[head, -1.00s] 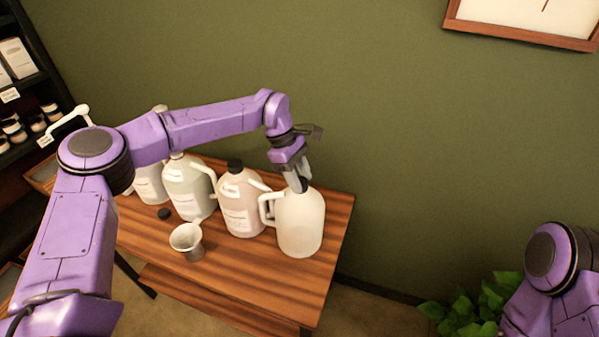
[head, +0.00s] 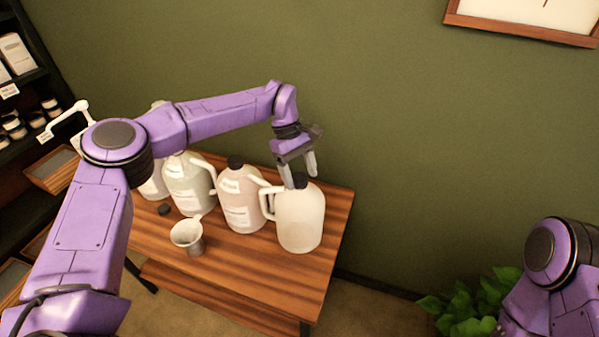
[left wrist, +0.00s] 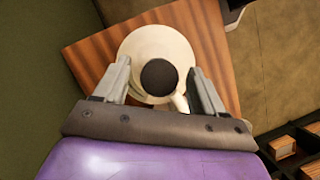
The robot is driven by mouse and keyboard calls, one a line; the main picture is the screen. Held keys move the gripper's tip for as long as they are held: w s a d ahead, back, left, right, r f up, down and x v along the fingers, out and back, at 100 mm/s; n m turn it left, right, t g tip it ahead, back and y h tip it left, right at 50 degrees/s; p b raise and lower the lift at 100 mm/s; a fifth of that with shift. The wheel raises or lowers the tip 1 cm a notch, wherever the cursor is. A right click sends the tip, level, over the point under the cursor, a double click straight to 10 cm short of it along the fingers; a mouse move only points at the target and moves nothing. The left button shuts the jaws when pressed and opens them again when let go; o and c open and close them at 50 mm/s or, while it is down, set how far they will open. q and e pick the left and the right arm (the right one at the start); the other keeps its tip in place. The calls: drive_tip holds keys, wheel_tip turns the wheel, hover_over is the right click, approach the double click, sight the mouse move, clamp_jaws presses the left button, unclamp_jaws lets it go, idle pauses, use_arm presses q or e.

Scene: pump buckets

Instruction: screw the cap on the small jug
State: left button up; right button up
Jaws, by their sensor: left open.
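A plain whitish jug (head: 300,222) with a side handle stands upright at the right end of the wooden table. A black cap (head: 300,180) sits at its mouth; I cannot tell how tight it is. My left gripper (head: 299,180) is open, its two fingers apart on either side of the cap. The left wrist view looks down on the jug (left wrist: 150,42) and the round black cap (left wrist: 159,77), with a gap between the cap and each finger. My right gripper is out of view; only part of that arm shows.
A capped pinkish jug (head: 240,200) stands just left of the plain one, with more jugs beyond. A metal cup (head: 188,238) and a loose black cap (head: 164,210) are on the table (head: 270,275). Shelves (head: 30,100) stand at the left.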

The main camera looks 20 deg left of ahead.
use_arm(q)
drive_tip(key=shift+f+n+b, duration=0.15)
drive_tip(key=shift+n+b, duration=0.25)
drive_tip(key=shift+b, duration=0.25)
drive_tip(key=n+t+b, duration=0.1)
drive_tip(key=n+b, duration=0.2)
drive_tip(key=b, duration=0.1)
drive_tip(key=n+t+b, duration=0.1)
drive_tip(key=n+b, duration=0.3)
drive_tip(key=shift+t+h, duration=0.3)
drive_tip(key=shift+t, duration=0.1)
drive_tip(key=n+t+b, duration=0.1)
drive_tip(key=n+b, duration=0.3)
drive_tip(key=b, duration=0.2)
drive_tip(key=shift+t, duration=0.4)
drive_tip(key=shift+n+t+y+b, duration=0.3)
drive_tip(key=shift+n+y+b, duration=0.2)
drive_tip(key=shift+n+b, duration=0.6)
drive_tip(key=shift+n, duration=0.5)
drive_tip(key=shift+r, duration=0.2)
drive_tip(key=c, duration=1.2)
